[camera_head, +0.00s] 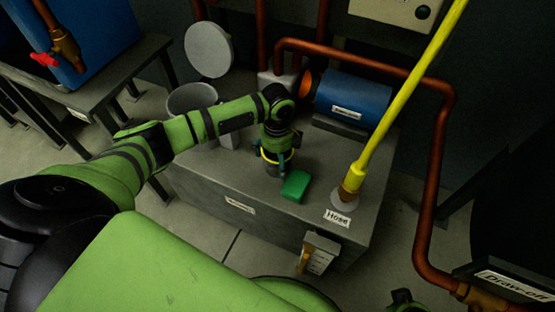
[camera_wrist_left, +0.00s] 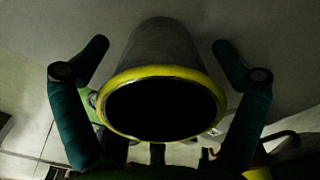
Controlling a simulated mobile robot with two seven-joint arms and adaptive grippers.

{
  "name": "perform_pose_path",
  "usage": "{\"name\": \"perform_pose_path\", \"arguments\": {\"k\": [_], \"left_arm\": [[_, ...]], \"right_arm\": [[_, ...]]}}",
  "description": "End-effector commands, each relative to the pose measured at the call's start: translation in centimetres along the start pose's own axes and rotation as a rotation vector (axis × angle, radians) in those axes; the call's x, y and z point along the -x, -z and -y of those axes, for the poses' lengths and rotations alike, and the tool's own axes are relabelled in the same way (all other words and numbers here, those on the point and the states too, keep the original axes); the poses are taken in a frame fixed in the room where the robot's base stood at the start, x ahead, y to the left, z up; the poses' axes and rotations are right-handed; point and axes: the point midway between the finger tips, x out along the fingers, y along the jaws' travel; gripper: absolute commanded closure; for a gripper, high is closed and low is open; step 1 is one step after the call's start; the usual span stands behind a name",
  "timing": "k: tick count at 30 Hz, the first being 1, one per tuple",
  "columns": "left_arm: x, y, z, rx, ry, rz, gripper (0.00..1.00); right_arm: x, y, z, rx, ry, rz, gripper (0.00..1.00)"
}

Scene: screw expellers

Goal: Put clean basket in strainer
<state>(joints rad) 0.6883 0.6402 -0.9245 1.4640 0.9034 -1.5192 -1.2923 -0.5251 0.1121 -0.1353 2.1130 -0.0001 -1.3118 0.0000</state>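A basket (camera_head: 270,167) with a yellow rim stands on the grey bench top, below the end of my left arm. In the left wrist view the basket (camera_wrist_left: 163,45) shows as a grey tapered cylinder with its dark open mouth facing the camera. My left gripper (camera_wrist_left: 160,55) is open, with one dark teal finger on each side of the basket and gaps visible. In the head view the gripper (camera_head: 276,152) partly hides the basket. A grey open-topped vessel (camera_head: 191,98), which looks like the strainer, is left of it, partly behind my arm.
A green block (camera_head: 295,185) lies right in front of the basket. A yellow hose (camera_head: 395,110) rises from the bench's right side. A blue cylinder (camera_head: 350,98) and copper pipes (camera_head: 440,150) stand behind and right. A round grey disc (camera_head: 208,50) is behind the vessel.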

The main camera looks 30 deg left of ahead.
Motion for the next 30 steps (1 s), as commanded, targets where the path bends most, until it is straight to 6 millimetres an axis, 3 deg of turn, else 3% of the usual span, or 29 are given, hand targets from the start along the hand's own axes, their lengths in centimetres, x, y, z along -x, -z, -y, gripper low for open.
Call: {"name": "perform_pose_path", "arguments": {"k": [1, 3, 4, 8, 9, 20, 28, 30], "left_arm": [[0.0, 0.0, 0.0, 0.000, 0.000, 0.000, 0.31], [0.0, 0.0, 0.0, 0.000, 0.000, 0.000, 0.58], [0.0, 0.0, 0.0, 0.000, 0.000, 0.000, 0.66], [0.0, 0.0, 0.0, 0.000, 0.000, 0.000, 0.66], [0.0, 0.0, 0.0, 0.000, 0.000, 0.000, 0.72], [0.8, 0.0, 0.1, 0.000, 0.002, 0.000, 0.72], [4.5, -0.1, 0.1, 0.001, 0.003, 0.000, 0.72], [5.3, 1.6, -0.1, -0.006, 0.001, -0.004, 0.72]], "right_arm": [[0.0, 0.0, 0.0, 0.000, 0.000, 0.000, 1.00], [0.0, 0.0, 0.0, 0.000, 0.000, 0.000, 1.00], [0.0, 0.0, 0.0, 0.000, 0.000, 0.000, 1.00], [0.0, 0.0, 0.0, 0.000, 0.000, 0.000, 1.00], [0.0, 0.0, 0.0, 0.000, 0.000, 0.000, 1.00], [0.0, 0.1, 0.0, 0.000, 0.000, -0.004, 1.00], [-3.2, -1.4, 0.3, 0.005, 0.005, 0.026, 1.00], [-4.1, -2.0, 0.3, 0.006, 0.006, 0.035, 1.00]]}}
